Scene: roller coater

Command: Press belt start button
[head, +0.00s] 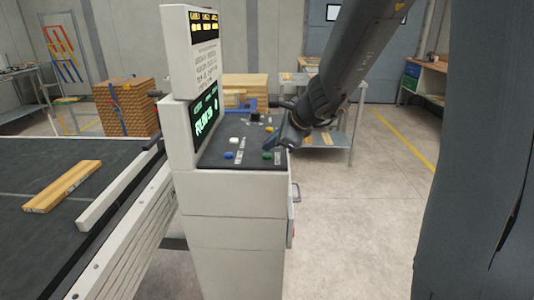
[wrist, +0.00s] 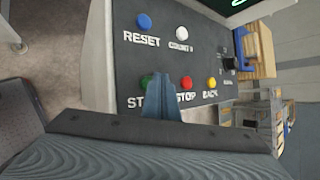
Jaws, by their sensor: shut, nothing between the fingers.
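The control panel (head: 215,157) is a dark sloped top on a white cabinet. In the wrist view a green button (wrist: 148,81) sits above a label beginning "ST", the rest hidden by my fingers. The green button also shows in the head view (head: 267,155). My gripper (wrist: 166,88) is shut and empty, its fingertips beside the green button, between it and the red STOP button (wrist: 187,84). In the head view my gripper (head: 291,143) is over the panel's right edge. I cannot tell whether the tips touch the panel.
A yellow BACK button (wrist: 212,83), a blue RESET button (wrist: 144,20) and a white button (wrist: 181,33) are nearby. A screen (head: 205,112) stands at the panel's left. A conveyor (head: 110,160) carrying a wooden board (head: 62,187) lies left. Floor at right is clear.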

